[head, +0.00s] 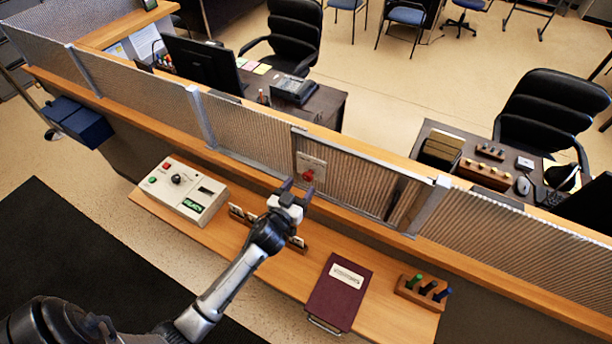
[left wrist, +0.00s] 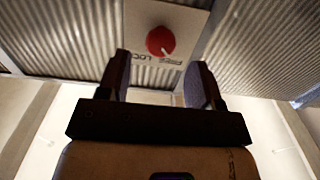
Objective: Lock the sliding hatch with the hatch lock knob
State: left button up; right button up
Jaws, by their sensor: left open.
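The hatch lock knob (head: 308,175) is a red round knob on a pale plate (head: 312,163) fixed to the ribbed screen above the counter. In the left wrist view the red knob (left wrist: 160,41) has a white pointer mark, and part of its lettering shows on the plate. The sliding hatch (head: 352,187) is a ribbed panel in a metal frame to the right of the plate. My left gripper (head: 296,187) is open, with its fingers pointing at the plate just below the knob. In the left wrist view the knob lies beyond the fingertips (left wrist: 160,80), apart from them. My right gripper is not in view.
A control box (head: 180,190) with buttons stands on the counter shelf at left. A maroon book (head: 338,292) and a wooden block with coloured handles (head: 423,291) are at right. A rack with cards (head: 240,213) is partly behind my arm.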

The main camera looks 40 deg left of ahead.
aim_at(307, 178)
pick_arm(q)
jog(key=shift+x, duration=2.15)
jog(key=c, duration=0.9)
